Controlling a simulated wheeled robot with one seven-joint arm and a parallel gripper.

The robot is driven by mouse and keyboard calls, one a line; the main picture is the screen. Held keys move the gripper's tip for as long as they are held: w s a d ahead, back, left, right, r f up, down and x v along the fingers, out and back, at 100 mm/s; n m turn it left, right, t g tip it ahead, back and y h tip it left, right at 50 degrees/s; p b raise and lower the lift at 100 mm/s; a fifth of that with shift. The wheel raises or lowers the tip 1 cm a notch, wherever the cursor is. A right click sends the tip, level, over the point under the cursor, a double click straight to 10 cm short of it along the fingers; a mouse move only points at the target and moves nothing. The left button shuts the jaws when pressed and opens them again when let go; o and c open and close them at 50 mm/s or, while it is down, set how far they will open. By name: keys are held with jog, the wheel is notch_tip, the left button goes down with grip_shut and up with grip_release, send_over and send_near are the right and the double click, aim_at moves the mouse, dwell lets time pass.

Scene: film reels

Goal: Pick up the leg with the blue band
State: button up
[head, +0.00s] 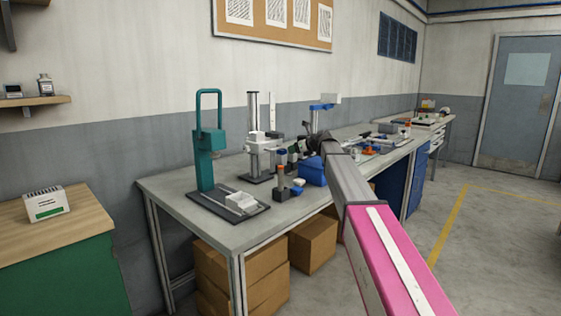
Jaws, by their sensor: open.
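My arm reaches from the lower right to the workbench (180,192), and my gripper (303,147) is small and dark at its far end, over the clutter. It is open; its fingers are hard to make out. I cannot clearly identify a leg with a blue band. A small dark upright post (281,178) stands near the bench's front edge, below and left of my gripper, with a bluish piece (282,152) and an orange piece at its top. A blue bin (312,172) sits just below my gripper. My arm hides part of the bench behind it.
A teal press (206,160) on a dark base stands on the bench's left part. A grey column stand (253,140) is behind. Cardboard boxes (314,243) lie under the bench. A green cabinet (70,275) is at left. The floor at right is clear.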

aim_at(285, 152)
jog(key=x, duration=1)
jog(key=shift+f, duration=0.25)
jog(key=c, duration=0.7)
